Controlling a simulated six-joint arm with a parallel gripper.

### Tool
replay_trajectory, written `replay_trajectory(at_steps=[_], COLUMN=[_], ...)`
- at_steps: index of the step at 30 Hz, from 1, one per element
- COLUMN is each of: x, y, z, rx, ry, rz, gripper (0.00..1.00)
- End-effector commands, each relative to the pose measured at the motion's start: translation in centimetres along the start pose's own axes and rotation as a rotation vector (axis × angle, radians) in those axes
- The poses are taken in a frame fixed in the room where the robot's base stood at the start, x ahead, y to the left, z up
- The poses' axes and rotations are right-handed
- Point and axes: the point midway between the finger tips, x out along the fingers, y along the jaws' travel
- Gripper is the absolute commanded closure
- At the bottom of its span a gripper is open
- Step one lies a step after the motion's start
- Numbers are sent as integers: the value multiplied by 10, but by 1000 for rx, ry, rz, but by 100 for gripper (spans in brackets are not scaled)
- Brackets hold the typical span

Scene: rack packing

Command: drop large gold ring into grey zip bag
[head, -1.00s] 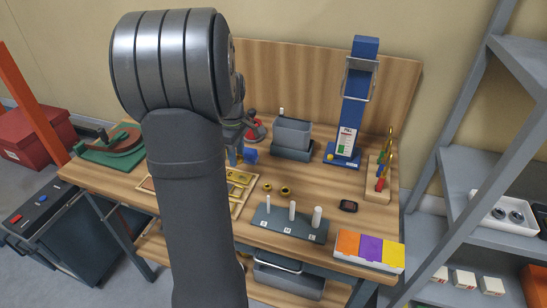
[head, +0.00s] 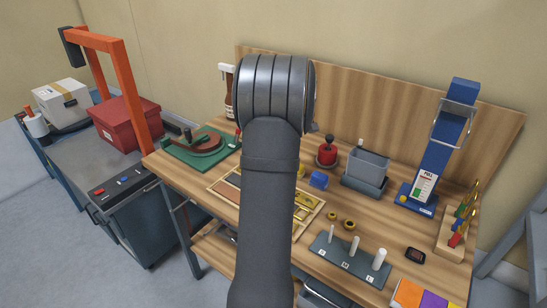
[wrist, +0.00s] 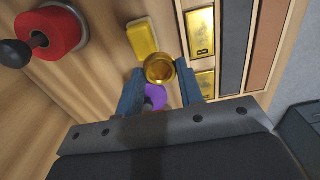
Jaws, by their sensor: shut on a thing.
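My gripper (wrist: 159,75) is in the wrist view, its two blue fingers shut on a gold ring (wrist: 160,66) held at the fingertips. A purple round thing (wrist: 156,97) shows below the ring between the fingers. In the head view my arm hides the gripper and the held ring. I cannot make out a grey zip bag for certain. A grey open-topped container (head: 368,166) on a dark base stands toward the back of the table, right of my arm. Two smaller gold rings (head: 333,216) lie on the table, right of the arm.
A wooden tray with gold plates (wrist: 201,32) lies by the gripper. A yellow block (wrist: 142,38) and red round thing (wrist: 55,32) are close.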

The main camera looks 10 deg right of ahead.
Motion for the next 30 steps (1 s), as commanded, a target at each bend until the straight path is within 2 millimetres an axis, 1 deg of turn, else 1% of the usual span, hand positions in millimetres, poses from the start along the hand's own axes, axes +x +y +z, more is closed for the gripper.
replay_trajectory(at_steps=[1,3,5,9,11,12,15,18,21,24,27,30], x=[-6,-15,-22,-40,-48,-52,-64,-73,-81,-86,-88,-84], y=[13,30,44,72,82,89,102,111,118,121,123,123], z=[13,33,51,96,116,130,162,189,211,226,234,236], rx=[-32,-98,-157,-297,-356,-395,-485,-564,-627,-670,-695,-705], ry=[1,1,1,0,0,0,0,0,0,0,0,0], rz=[2,3,3,3,3,3,1,1,1,1,0,-1], gripper=[88,88,88,88,88,88,88,88,88,88,88,88])
